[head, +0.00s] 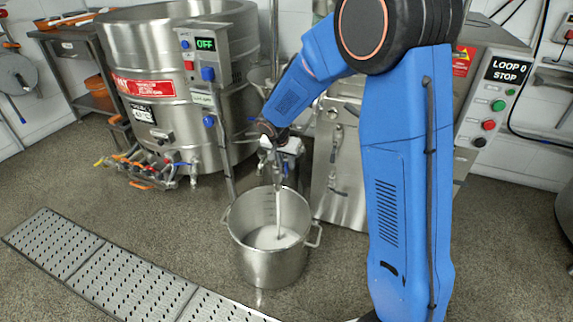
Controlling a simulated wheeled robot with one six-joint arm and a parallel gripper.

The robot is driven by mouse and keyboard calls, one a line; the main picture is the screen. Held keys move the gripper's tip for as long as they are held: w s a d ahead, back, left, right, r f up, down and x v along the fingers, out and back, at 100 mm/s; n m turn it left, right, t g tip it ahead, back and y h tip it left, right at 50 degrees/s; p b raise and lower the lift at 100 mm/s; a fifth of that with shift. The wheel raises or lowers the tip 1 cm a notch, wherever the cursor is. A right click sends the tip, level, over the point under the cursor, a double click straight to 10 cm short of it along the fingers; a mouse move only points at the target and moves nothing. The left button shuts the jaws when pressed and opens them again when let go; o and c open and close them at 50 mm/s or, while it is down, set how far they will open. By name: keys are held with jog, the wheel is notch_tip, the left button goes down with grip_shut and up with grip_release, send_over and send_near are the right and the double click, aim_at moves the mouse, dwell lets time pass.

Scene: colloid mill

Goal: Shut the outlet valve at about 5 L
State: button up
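A steel pot (272,262) with two side handles stands on the floor below the mill's outlet. A pale stream (279,212) falls into it, and whitish liquid (270,238) covers its bottom. Faint marks show on the inner wall, but I cannot read the level in litres. My gripper (270,140) is above the pot at the outlet area, in front of the steel mill cabinet (338,185). The outlet valve is mostly hidden by my gripper and is too small to make out. I cannot tell whether the fingers touch it or are open.
A large steel vat (165,75) with a control box reading OFF (206,44) stands at the back left. Small valves (150,170) sit at its base. A panel at right reads LOOP 0 STOP (507,70). A perforated drain grate (110,270) crosses the floor at lower left.

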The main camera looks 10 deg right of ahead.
jog(key=shift+w+d+f, duration=0.15)
jog(key=shift+w+f, duration=0.05)
jog(key=shift+f, duration=0.4)
grip_shut()
dwell(1.1)
